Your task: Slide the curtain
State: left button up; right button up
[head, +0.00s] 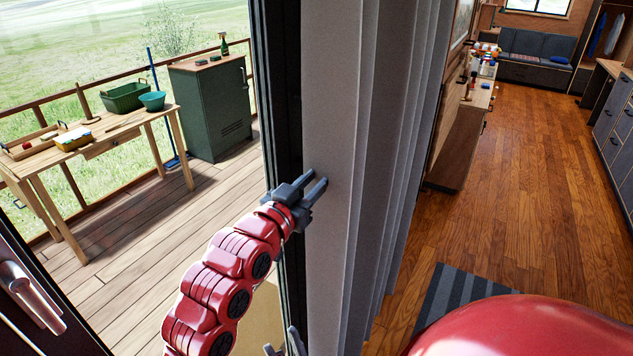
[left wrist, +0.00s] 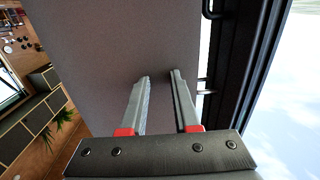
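The grey curtain (head: 335,90) hangs in vertical folds beside the dark door frame (head: 281,100) in the middle of the head view. It fills much of the left wrist view (left wrist: 100,55). My left gripper (head: 314,186) is open at the curtain's left edge. Its two fingers (left wrist: 160,76) are apart in the left wrist view, with curtain cloth beyond them. I cannot tell whether the tips touch the cloth. My right gripper (head: 281,342) shows only its fingertips at the bottom edge, low by the door frame; they look apart and empty.
Left of the frame is a wooden deck with a table (head: 118,135) and a green cabinet (head: 215,105). A door handle (head: 32,295) is at lower left. Right of the curtain are a wooden floor, striped rug (head: 455,290), sideboard (head: 462,135) and sofa (head: 537,60). The middle floor is clear.

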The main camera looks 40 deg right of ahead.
pick_arm(q)
jog(key=shift+o, duration=0.4)
jog(key=shift+s, duration=0.1)
jog(key=p+v, duration=1)
jog(key=v, duration=0.7)
jog(key=shift+a, duration=0.2)
